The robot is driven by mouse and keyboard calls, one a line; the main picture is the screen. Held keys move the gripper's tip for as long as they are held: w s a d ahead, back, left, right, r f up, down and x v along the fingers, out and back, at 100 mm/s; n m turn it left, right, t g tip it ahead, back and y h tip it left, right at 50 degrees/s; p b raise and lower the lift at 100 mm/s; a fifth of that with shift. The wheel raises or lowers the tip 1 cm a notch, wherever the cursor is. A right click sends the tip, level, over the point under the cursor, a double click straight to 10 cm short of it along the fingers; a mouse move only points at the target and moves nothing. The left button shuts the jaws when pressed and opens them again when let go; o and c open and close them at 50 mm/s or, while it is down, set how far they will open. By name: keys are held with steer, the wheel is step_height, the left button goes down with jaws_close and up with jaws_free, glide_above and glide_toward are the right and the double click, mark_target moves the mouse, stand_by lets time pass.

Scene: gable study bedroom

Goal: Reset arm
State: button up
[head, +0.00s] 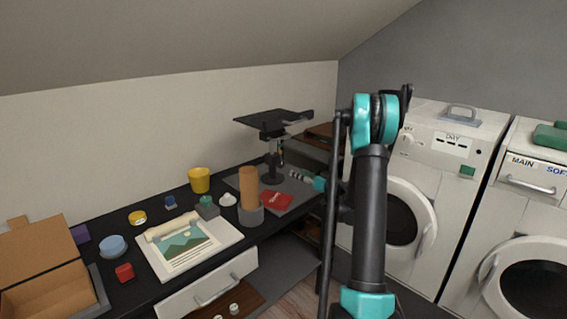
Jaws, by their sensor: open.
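My arm rises from the bottom of the head view, right of centre, with its elbow at the top and the upper link in front of the left washing machine. What looks like my gripper (299,177) shows small and grey beyond a teal wrist joint, pointing left over the right end of the black desk. It is open and no object shows in it. Its fingers are too small to make out clearly, and part of the forearm is hidden behind the nearer links.
A dark stand with a flat top (272,118) rises close left of my gripper. A red packet (277,201), an orange cylinder (248,187) and a yellow cup (199,180) are on the desk (150,292). A drawer (208,290) protrudes. Washing machines (440,150) stand right.

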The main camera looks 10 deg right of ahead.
steer(key=s+a+g, duration=0.1)
steer(key=s+a, duration=0.1)
steer(key=s, duration=0.1)
steer(key=s+a+g, duration=0.1)
steer(key=s+a, duration=0.1)
steer(key=s, duration=0.1)
steer(key=s+a+r+g+h, duration=0.1)
steer(key=s+a, duration=0.1)
steer(key=a, duration=0.1)
steer(key=shift+s, duration=0.4)
steer(key=s+a+f+m+g+h, duration=0.1)
steer(key=s+g, duration=0.1)
steer(key=s, duration=0.4)
steer(key=s+a+f+g+h, duration=0.1)
steer(key=s+a+g+h, duration=0.1)
steer(key=s, duration=0.4)
steer(key=s+d+f+m+g+h, duration=0.1)
steer(key=s+d+f+h, duration=0.1)
steer(key=s, duration=0.6)
steer(key=s+d+f+m+g+h, duration=0.1)
steer(key=s+d+f+h, duration=0.1)
steer(key=s, duration=0.6)
steer(key=s+d+f+m+h, duration=0.1)
steer(key=s+d+f+h, duration=0.1)
steer(key=s, duration=0.6)
steer(key=shift+s+d+g+h, duration=0.15)
steer(key=shift+d+g+h, duration=0.2)
steer(key=shift+d, duration=0.2)
